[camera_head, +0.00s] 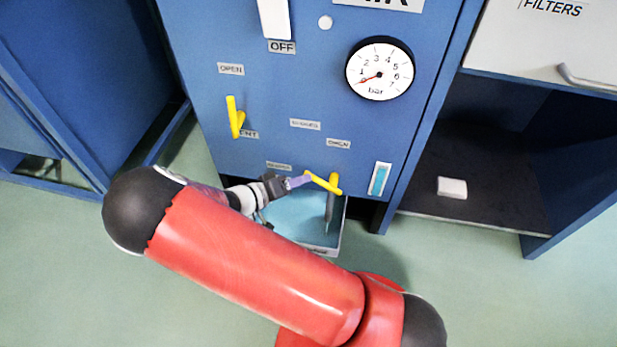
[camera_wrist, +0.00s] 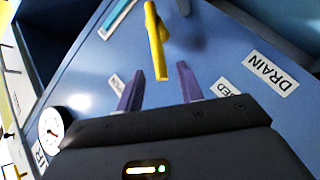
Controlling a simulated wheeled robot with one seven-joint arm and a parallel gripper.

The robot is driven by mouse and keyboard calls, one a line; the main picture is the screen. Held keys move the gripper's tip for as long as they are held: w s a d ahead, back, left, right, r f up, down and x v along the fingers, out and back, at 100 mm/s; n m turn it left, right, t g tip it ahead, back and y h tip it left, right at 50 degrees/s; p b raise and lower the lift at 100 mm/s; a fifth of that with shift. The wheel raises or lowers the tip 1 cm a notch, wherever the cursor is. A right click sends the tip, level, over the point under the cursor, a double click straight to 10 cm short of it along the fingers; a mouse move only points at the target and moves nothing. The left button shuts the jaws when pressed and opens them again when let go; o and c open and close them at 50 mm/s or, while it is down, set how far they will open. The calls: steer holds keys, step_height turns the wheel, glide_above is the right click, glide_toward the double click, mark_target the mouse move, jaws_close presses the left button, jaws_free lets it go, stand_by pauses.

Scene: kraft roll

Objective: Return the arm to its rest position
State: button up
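My red arm (camera_head: 260,265) reaches across the lower part of the head view toward a blue panel (camera_head: 290,95). My gripper (camera_head: 301,181) is close to the panel's lower yellow handle (camera_head: 323,182). In the wrist view my gripper (camera_wrist: 159,72) has its two purple fingers spread apart. The yellow handle (camera_wrist: 154,38) shows between and beyond the fingertips, with no visible contact. I cannot tell how much space separates them in depth. A DRAIN label (camera_wrist: 271,74) is on the panel beside the handle.
A second yellow handle (camera_head: 234,117) and a round gauge (camera_head: 380,69) are on the panel. A pale blue tray (camera_head: 338,232) sits below the lower handle. An open shelf with a small white block (camera_head: 452,187) stands right. Green floor (camera_head: 480,290) is clear.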

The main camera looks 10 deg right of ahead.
steer(key=shift+v, duration=1.3)
